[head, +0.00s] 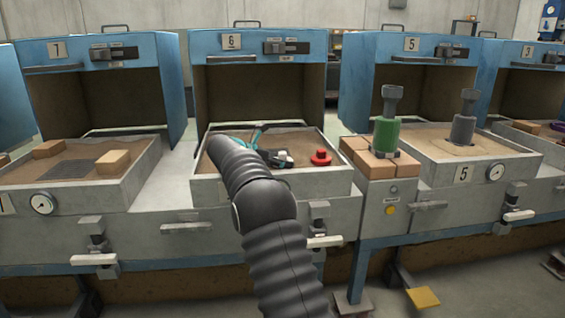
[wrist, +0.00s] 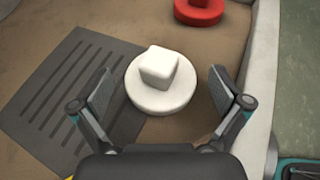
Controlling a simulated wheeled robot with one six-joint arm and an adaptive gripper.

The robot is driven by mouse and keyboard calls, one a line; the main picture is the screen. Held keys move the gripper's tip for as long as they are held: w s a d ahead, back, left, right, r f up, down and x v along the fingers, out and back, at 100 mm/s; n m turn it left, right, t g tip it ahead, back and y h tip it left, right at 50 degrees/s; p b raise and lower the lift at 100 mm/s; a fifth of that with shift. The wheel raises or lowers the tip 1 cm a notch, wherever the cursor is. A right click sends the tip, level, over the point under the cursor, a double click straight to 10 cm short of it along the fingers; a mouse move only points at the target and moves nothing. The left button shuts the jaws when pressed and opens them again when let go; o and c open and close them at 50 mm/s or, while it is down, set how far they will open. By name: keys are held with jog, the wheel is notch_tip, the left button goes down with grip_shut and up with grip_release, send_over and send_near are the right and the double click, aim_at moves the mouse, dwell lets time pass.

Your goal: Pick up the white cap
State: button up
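The white cap (wrist: 162,84) is a round white disc with a square knob on top. In the wrist view it lies on the brown sandy bed of a tray, partly over the edge of a dark slotted plate (wrist: 72,98). My gripper (wrist: 160,88) is open, with one finger on each side of the cap and apart from it. In the head view my gripper (head: 275,157) is over the tray of station 6, and I cannot make out the white cap clearly there, as my arm and gripper cover that area.
A red cap (head: 321,157) lies to the right in the same tray, and it also shows at the top of the wrist view (wrist: 200,10). The pale tray wall (wrist: 262,75) runs close along the right.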

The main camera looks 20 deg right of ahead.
jog(key=c, duration=1)
jog(key=shift+c, duration=0.2)
jog(key=shift+r, duration=0.1)
